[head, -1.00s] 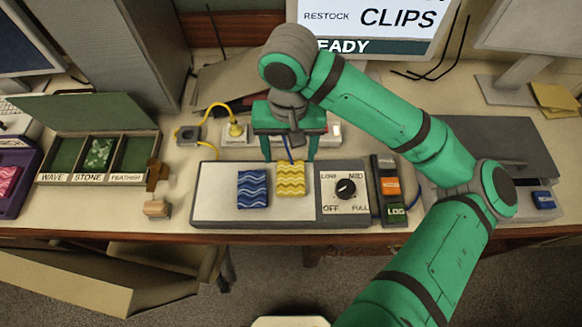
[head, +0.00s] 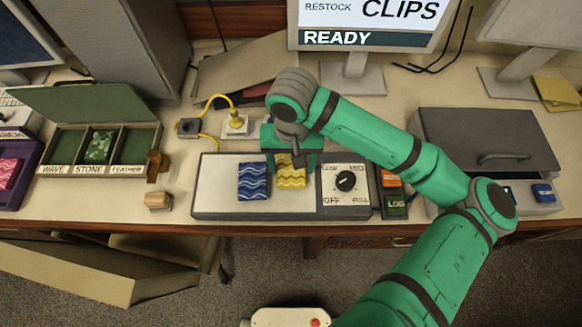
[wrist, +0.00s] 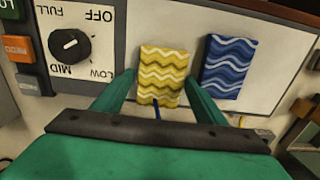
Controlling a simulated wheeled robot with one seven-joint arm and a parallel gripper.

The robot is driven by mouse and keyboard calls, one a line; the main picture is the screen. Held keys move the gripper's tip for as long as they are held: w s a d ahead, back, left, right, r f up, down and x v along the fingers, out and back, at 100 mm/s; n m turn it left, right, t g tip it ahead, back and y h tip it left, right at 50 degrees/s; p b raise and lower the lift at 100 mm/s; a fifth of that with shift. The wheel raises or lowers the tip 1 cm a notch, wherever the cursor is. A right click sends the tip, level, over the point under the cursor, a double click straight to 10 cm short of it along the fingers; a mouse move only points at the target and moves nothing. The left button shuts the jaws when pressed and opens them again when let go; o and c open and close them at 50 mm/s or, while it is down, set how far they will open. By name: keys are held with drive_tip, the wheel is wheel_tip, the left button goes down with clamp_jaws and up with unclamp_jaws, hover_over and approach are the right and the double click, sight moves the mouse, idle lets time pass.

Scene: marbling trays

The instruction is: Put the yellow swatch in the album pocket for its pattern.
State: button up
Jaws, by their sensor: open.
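The yellow swatch (head: 291,178), with pale zigzag wavy lines, lies flat on the white plate of the heater-like unit (head: 214,190). My gripper (head: 291,163) is open and low over it, hiding its far part in the head view. In the wrist view, the open fingers (wrist: 159,80) are on either side of the yellow swatch (wrist: 163,68); I cannot tell whether they touch it. The album (head: 99,176) stands open at the left, with pockets labelled WAVE, STONE and FEATHER. A green swatch (head: 101,145) is in the STONE pocket; WAVE and FEATHER look empty.
A blue wavy swatch (head: 254,181) lies just left of the yellow one. A dial (head: 345,181) is on the unit's right side, beside a button strip (head: 393,198). A wooden block (head: 158,200) and a purple tray (head: 33,172) with a pink swatch are at the left.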

drive_tip(key=shift+c, duration=0.3)
drive_tip(key=c, duration=0.9)
drive_tip(key=shift+o, duration=0.2)
drive_tip(key=shift+r, duration=0.15)
